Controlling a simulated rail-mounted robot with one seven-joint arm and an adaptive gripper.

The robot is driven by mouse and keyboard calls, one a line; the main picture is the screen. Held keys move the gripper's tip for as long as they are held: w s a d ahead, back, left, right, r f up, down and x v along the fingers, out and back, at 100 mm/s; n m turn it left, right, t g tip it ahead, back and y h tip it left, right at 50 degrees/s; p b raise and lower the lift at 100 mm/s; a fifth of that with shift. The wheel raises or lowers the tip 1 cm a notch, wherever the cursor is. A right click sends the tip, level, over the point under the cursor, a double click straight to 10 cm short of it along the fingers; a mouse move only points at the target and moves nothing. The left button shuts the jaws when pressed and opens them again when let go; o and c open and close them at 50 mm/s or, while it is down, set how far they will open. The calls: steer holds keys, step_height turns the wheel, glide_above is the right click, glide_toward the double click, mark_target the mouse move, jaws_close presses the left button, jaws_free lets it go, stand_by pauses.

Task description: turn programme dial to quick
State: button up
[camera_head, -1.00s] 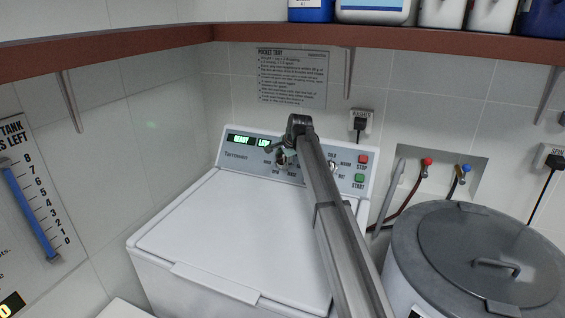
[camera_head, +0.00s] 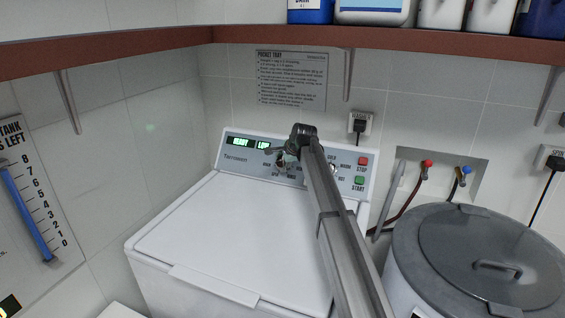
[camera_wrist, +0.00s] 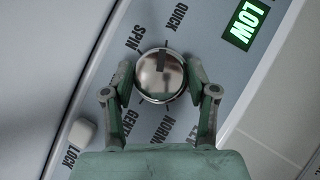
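The programme dial (camera_wrist: 160,77) is a round, shiny metal knob in the middle of the wrist view. The word QUICK (camera_wrist: 174,18) is above it, SPIN is at upper left, and partly hidden GENTLE and NORMAL labels are below. In the head view my gripper (camera_head: 284,160) is at the washer panel (camera_head: 230,158), partly hiding the dial.
A LOCK button (camera_wrist: 82,131) sits to the dial's lower left. A lit LOW display (camera_wrist: 244,24) is at upper right. Red STOP (camera_head: 362,161) and green START (camera_head: 359,180) buttons are on the panel's right. A wooden shelf (camera_head: 400,43) overhangs; a lidded tub (camera_head: 440,250) stands right.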

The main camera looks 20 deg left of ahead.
steer(key=shift+o, duration=1.1)
steer(key=shift+f, duration=0.1)
steer(key=v, duration=1.2)
steer(key=shift+a, duration=0.1)
